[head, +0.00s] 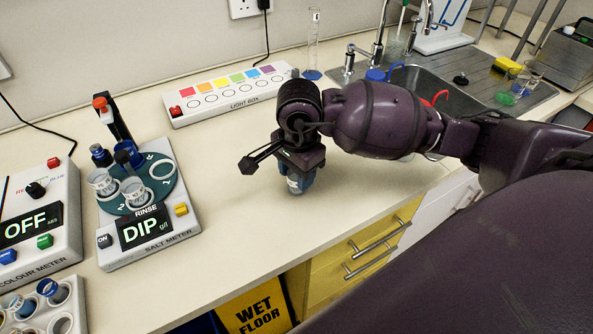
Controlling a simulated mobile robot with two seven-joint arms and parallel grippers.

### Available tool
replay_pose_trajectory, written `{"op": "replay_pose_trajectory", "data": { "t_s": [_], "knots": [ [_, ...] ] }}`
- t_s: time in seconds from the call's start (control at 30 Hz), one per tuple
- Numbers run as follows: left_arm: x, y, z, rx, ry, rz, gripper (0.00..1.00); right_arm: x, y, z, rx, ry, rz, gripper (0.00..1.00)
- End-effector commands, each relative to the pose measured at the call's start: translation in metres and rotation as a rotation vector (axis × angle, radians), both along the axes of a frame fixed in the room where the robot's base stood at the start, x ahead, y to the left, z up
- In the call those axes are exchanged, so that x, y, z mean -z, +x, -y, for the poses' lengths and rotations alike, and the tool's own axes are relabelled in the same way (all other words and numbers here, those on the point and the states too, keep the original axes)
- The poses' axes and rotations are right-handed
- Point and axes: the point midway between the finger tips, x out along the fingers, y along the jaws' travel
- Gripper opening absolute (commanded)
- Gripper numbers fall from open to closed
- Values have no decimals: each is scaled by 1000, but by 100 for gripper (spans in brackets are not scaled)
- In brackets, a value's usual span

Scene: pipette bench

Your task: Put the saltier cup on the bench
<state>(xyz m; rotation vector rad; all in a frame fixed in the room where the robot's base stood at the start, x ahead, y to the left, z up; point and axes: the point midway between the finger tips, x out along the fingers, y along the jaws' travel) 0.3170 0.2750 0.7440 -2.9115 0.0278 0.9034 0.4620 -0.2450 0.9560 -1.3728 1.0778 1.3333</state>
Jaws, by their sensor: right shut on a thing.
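My right gripper (300,168) points down over the bench (232,218) and is shut on a small blue cup (297,185) with a pale label. The gripper hides the cup's top. I cannot tell whether its base touches the bench. The salt meter (160,248) stands to the left, its display reading "DIP g/l". Two pale cups, one at the left (103,184) and one nearer the front (134,192), sit on its teal turntable; a third ring there looks empty. I cannot read any salt value. My left gripper is out of view.
The colour meter (62,225), reading OFF, and a rack (72,294) with blue items stand at the left. A light box (228,98) lies at the back, with a cylinder (313,45) near the sink (445,90). Bench between salt meter and gripper is clear.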

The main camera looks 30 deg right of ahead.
Motion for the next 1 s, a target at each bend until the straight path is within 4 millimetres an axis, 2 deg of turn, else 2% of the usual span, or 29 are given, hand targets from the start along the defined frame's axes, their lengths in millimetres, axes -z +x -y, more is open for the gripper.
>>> {"op": "replay_pose_trajectory", "data": {
  "t_s": [0.07,0.1,0.27,0.53,0.67,0.77,1.0],
  "knots": [
    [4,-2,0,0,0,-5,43,4,0,0,-1,0,-2,17],
    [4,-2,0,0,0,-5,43,4,0,0,-1,0,-2,46],
    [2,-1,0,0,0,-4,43,3,0,0,0,0,-1,70],
    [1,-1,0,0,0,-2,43,2,0,0,0,0,-1,70],
    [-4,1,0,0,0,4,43,-5,0,0,0,0,2,70],
    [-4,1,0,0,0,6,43,-17,0,0,-2,-1,3,70],
    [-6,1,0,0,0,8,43,-64,-1,0,-1,-1,4,70]
  ]
}}
